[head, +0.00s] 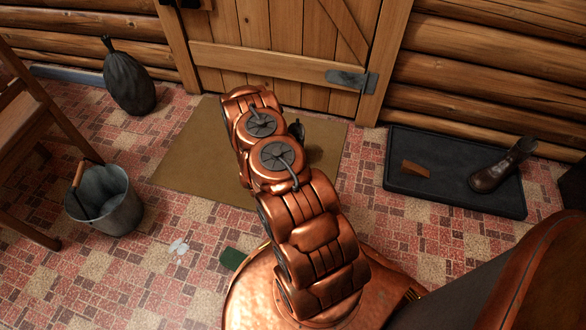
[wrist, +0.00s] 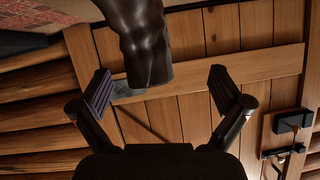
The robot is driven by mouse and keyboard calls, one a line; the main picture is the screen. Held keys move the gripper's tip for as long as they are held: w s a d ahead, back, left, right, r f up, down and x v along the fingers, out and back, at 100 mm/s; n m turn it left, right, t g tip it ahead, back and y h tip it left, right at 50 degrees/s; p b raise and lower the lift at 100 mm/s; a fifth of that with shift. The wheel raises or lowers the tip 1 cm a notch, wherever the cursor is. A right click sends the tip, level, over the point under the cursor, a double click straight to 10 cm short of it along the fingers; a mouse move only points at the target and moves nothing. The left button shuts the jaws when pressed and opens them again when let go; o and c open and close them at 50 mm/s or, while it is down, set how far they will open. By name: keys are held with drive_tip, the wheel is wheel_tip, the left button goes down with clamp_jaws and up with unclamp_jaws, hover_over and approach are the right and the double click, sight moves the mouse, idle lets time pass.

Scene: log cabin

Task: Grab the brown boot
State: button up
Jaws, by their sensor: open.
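A dark brown boot (wrist: 145,40) stands in the top middle of the wrist view, its shaft end hanging down in that upside-down picture. It lies between the lines of my open gripper's (wrist: 161,82) fingers, nearer the left one; I see no contact. Its foot is out of frame. In the head view my arm covers most of that place, and only a small dark shape shows past it, boot or finger, I cannot tell. Another brown boot (head: 500,167) stands upright on the black tray (head: 445,200) at the right of the head view, away from my arm.
A tan doormat (head: 195,170) lies before the wooden door (head: 270,60). A wooden wedge-like block (head: 416,169) lies on the tray. A metal bucket (head: 110,205), a dark sack (head: 130,80) and a wooden chair (head: 40,130) stand at the left. Tiled floor between is mostly clear.

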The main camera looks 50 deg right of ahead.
drive_tip(key=shift+s+d+f+h+b, duration=0.15)
drive_tip(key=shift+s+d+f, duration=0.15)
drive_tip(key=shift+s+f, duration=0.15)
drive_tip(key=shift+s+d+f+h+b, duration=0.15)
drive_tip(key=shift+s+d+f, duration=0.15)
drive_tip(key=shift+f, duration=0.2)
drive_tip(key=shift+b+x, duration=1.7)
drive_tip(key=shift+x, duration=2)
drive_tip(key=shift+r, duration=0.1)
drive_tip(key=c, duration=1.8)
